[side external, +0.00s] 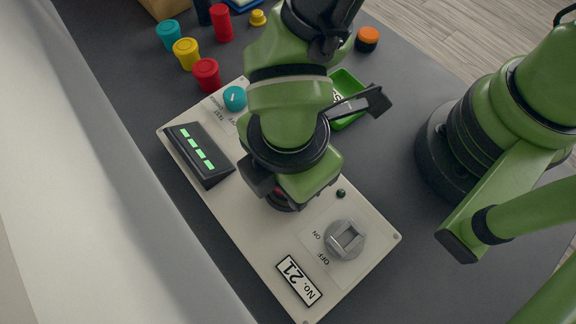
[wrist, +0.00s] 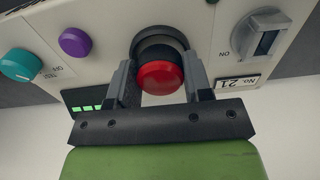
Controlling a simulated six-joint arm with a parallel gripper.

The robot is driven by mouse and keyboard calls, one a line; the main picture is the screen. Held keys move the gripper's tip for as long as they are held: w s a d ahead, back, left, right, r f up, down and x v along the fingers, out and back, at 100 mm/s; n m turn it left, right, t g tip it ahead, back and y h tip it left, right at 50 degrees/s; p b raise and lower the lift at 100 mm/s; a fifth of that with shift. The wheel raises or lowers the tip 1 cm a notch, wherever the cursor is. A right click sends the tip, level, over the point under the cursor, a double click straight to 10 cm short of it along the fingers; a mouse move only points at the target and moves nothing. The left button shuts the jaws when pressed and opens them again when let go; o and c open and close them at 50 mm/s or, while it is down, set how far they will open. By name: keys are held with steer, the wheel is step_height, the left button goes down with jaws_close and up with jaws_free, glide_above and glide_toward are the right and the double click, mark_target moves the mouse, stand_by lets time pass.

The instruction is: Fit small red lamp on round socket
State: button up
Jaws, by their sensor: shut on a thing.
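My gripper (wrist: 160,85) is shut on the small red lamp (wrist: 161,78), with one finger on each side of it. In the wrist view the lamp's round red cap faces the camera, with a dark round part (wrist: 158,42) behind it at the pale panel (wrist: 110,12). I cannot tell how much of this dark part is lamp base and how much is socket, or whether the lamp is seated. In the side view my gripper (side external: 280,196) is low over the middle of the panel (side external: 232,212), and only a sliver of red shows under it.
The panel carries a black display (side external: 200,155) with green bars, a teal knob (side external: 234,98), a purple knob (wrist: 75,42) and a grey switch (side external: 345,240). Several coloured cylinders, including a yellow one (side external: 186,52), stand beyond it. A green tray (side external: 347,88) lies behind my arm.

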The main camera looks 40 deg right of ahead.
steer(key=shift+f, duration=0.25)
steer(key=o, duration=1.4)
steer(key=shift+r, duration=3)
